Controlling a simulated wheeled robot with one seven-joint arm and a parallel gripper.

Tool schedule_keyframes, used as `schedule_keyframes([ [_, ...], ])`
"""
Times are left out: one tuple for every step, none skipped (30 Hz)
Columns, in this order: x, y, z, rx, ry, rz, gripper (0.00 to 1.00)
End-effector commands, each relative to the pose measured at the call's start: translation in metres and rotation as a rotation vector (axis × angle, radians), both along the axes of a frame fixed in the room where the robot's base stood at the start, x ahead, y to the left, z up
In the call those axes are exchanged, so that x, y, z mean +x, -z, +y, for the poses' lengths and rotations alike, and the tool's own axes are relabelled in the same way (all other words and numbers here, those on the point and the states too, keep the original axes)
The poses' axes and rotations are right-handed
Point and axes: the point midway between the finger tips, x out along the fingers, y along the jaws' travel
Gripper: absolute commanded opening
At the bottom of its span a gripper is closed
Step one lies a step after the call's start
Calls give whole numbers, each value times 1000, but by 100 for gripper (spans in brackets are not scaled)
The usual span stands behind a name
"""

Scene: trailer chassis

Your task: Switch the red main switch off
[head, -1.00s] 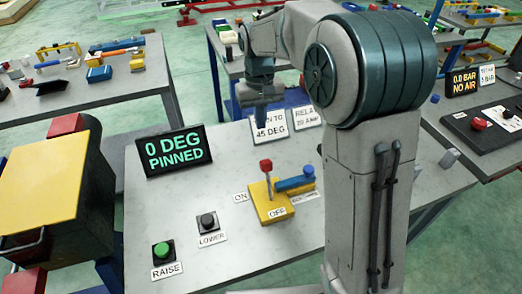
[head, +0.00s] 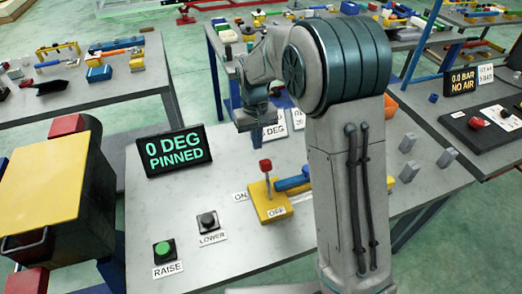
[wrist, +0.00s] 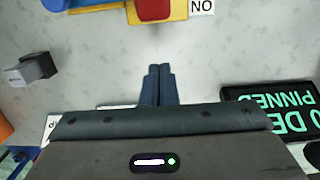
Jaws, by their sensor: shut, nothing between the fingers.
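In the wrist view the red knob (wrist: 154,9) and yellow base (wrist: 177,10) are cut by the top edge, near the upside-down ON label (wrist: 202,6). My gripper (wrist: 158,70) is shut and empty, apart from the switch. In the head view my gripper (head: 252,120) is behind the switch, above the table's far part.
A blue-handled part (head: 291,183) lies beside the switch, partly hidden by my arm. A display (head: 174,150) reads 0 DEG PINNED. Green RAISE (head: 163,249) and black LOWER (head: 207,220) buttons sit front left. Grey blocks (head: 408,143) stand at the right.

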Motion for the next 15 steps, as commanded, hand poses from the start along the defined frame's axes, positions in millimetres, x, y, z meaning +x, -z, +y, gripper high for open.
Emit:
schedule_keyframes([
  [-2, 10, -1, -2, 0, 6, 0],
  [-3, 16, -1, -2, 0, 6, 0],
  [-4, 25, -1, -2, 0, 6, 0],
  [-4, 31, -1, -1, 0, 5, 0],
  [-7, 29, -2, 0, 0, 1, 0],
  [-13, 22, -4, 0, 1, -2, 0],
  [-17, 21, -5, 0, 1, -1, 0],
  [-20, 19, -6, 0, 1, -1, 0],
  [-24, 18, -7, 0, 1, -1, 0],
  [-27, 17, -8, 0, 1, -1, 0],
  [-29, 16, -9, 0, 1, -1, 0],
  [-32, 15, -10, 0, 2, -1, 0],
  [-33, 14, -10, 0, 2, -1, 0],
  [-35, 14, -11, 0, 2, -1, 0],
  [-36, 14, -11, 0, 2, -1, 0],
])
